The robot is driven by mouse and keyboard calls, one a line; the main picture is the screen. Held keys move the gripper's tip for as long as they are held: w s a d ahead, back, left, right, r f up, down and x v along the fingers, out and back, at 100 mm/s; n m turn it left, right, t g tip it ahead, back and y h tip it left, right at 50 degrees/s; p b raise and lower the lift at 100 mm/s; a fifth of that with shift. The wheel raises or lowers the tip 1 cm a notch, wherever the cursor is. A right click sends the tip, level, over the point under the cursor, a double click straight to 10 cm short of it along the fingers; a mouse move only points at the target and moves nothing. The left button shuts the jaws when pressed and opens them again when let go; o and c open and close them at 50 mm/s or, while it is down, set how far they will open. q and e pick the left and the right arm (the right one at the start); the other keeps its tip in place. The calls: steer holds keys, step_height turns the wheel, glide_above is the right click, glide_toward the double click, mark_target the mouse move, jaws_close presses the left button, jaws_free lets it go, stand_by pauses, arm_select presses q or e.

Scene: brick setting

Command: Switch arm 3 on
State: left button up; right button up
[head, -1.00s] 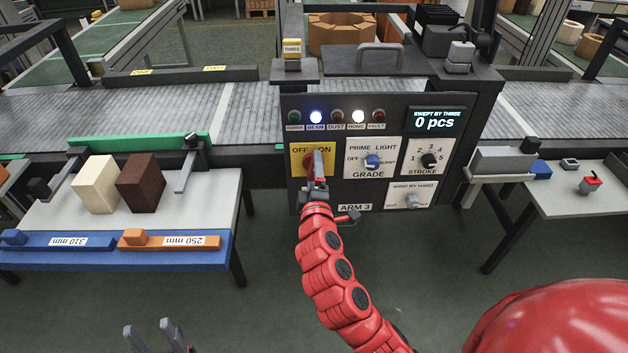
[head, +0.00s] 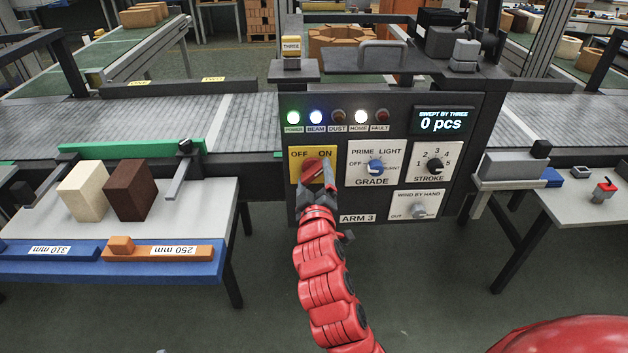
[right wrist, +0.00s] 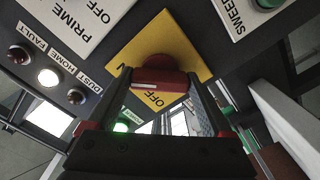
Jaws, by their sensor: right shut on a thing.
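The ARM 3 control panel (head: 460,150) stands in front of the conveyor. Its yellow OFF/ON plate (head: 297,176) carries a red rotary knob (head: 312,168). My right gripper (head: 326,182) is shut on this knob, partly covering it. In the right wrist view the red knob (right wrist: 158,82) sits between the two fingers against the yellow plate (right wrist: 165,40). The knob is turned at a slant, with its end towards ON. The green POWER lamp (head: 293,117) is lit. My left gripper is out of the head view.
The GRADE knob (head: 376,168), STROKE knob (head: 435,164) and WIND BY HAND plate (head: 418,205) are close to the right. The BEAM (head: 316,117) and HOME (head: 361,117) lamps glow white. The display (head: 442,121) reads 0 pcs. A side table with two blocks stands left.

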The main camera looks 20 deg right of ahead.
steer(key=shift+f, duration=0.1)
stand_by(0.3)
steer(key=o, duration=1.1)
steer(key=shift+o, duration=0.2)
steer(key=v, duration=0.3)
steer(key=p, duration=1.1)
glide_toward(314, 178)
steer(key=v, duration=0.6)
steer(key=shift+s+a, duration=0.15)
steer(key=shift+s, duration=0.5)
